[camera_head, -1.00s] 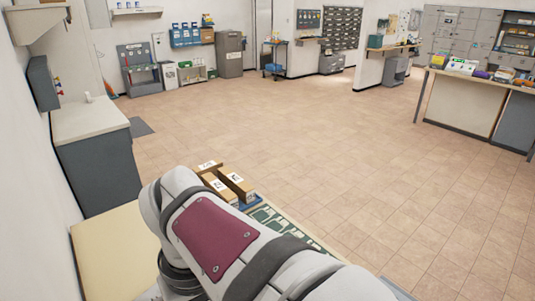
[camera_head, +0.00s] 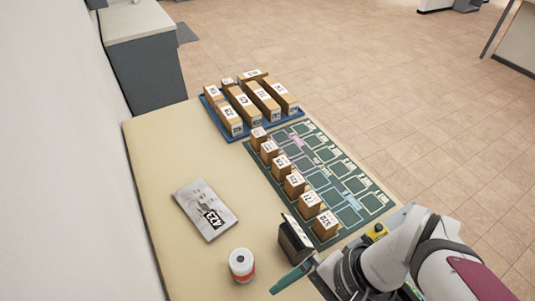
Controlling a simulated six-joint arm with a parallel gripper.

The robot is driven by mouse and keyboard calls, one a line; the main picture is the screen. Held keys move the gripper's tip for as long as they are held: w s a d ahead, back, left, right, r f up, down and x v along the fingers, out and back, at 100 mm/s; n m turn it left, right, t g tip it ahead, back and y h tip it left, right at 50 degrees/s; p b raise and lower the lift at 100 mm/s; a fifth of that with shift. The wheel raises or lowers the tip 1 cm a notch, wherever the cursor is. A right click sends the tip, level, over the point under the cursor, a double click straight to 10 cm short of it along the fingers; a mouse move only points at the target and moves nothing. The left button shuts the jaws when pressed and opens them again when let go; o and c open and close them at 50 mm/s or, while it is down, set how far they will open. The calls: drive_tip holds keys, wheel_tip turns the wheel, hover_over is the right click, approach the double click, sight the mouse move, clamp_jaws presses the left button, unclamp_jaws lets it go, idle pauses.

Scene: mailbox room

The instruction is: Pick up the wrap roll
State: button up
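A short white roll with a red band near its base (camera_head: 241,265), which looks like the wrap roll, stands upright on the cream table (camera_head: 160,160) near the bottom of the view. A dark upright block with a pale top edge (camera_head: 294,241) stands to its right. A green-handled tool (camera_head: 292,278) lies just right of the roll, apart from it. My arm enters from the lower right, with its dark joint right of the green tool. My gripper's fingers cannot be made out, so nothing shows it touching the roll.
A grey-white packet marked 422 (camera_head: 206,210) lies flat left of centre. A blue tray (camera_head: 240,136) holds several long boxes at the back. Several small boxes line the left side of a green gridded mat (camera_head: 330,175). Bare table lies around the roll's left side.

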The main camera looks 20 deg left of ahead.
drive_tip(key=w+a+m+g+y, duration=0.1)
drive_tip(key=a+m+g+y, duration=0.1)
drive_tip(key=a+y, duration=0.3)
drive_tip(key=m+t+y, duration=0.3)
drive_tip(key=m+y, duration=0.1)
drive_tip(key=m, duration=0.5)
hover_over(250, 262)
drive_tip(key=a, duration=0.2)
wheel_tip(250, 262, down, 8)
drive_tip(key=shift+s+a+r, duration=0.1)
drive_tip(key=shift+s+r, duration=0.05)
drive_tip(key=shift+r, duration=0.05)
drive_tip(key=f, duration=0.7)
drive_tip(key=shift+a+f, duration=0.2)
drive_tip(key=shift+f, duration=0.2)
drive_tip(key=shift+a+f+t, duration=0.2)
drive_tip(key=shift+a, duration=0.4)
drive_tip(key=shift+a+f+t, duration=0.15)
drive_tip(key=shift+a+t, duration=0.05)
drive_tip(key=shift+a, duration=0.4)
drive_tip(key=shift+w, duration=0.2)
drive_tip(key=c, duration=1.4)
drive_tip(key=shift+o, duration=0.2)
drive_tip(key=shift+r, duration=0.1)
